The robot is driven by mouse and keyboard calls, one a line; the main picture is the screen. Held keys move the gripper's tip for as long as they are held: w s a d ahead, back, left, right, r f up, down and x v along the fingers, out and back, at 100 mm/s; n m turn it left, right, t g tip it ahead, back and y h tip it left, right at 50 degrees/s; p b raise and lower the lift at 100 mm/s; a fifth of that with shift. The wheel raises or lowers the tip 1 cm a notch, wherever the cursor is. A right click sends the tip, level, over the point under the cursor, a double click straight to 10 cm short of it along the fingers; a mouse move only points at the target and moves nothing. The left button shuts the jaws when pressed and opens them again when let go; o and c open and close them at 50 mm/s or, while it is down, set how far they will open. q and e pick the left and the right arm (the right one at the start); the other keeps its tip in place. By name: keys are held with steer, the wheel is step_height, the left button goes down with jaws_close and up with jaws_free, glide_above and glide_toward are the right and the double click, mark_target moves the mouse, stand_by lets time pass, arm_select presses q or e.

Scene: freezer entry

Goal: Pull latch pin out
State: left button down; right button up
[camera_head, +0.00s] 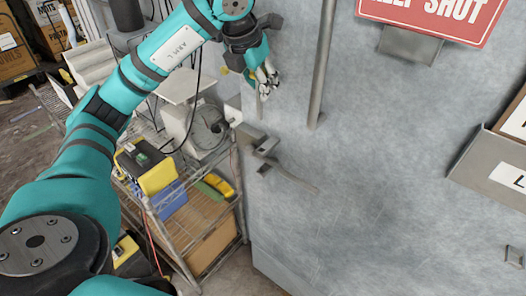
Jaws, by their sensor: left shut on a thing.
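The grey freezer door (400,170) fills the right half of the view. A metal latch (262,146) sits at its left edge, with a slim lever (295,178) running down to the right. My left gripper (266,80) is above the latch, in front of the door. Its fingers are shut on a thin grey piece, the latch pin (260,103), which points down from the fingertips. The pin's lower end appears to be above the latch, apart from it. The fingers hide the pin's upper part. My right gripper is not in view.
A vertical bar handle (321,65) stands just right of my left gripper. A red sign (440,15) and a grey holder (490,170) are on the door. A wire shelf cart (190,235) with tools stands left of the door. Cardboard boxes are at upper left.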

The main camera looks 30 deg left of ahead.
arm_select(q)
steer(key=s+b, duration=0.2)
steer(key=s, duration=0.5)
steer(key=shift+s+a+b, duration=0.15)
steer(key=shift+a+b, duration=0.15)
steer(key=shift+b, duration=0.1)
stand_by(0.8)
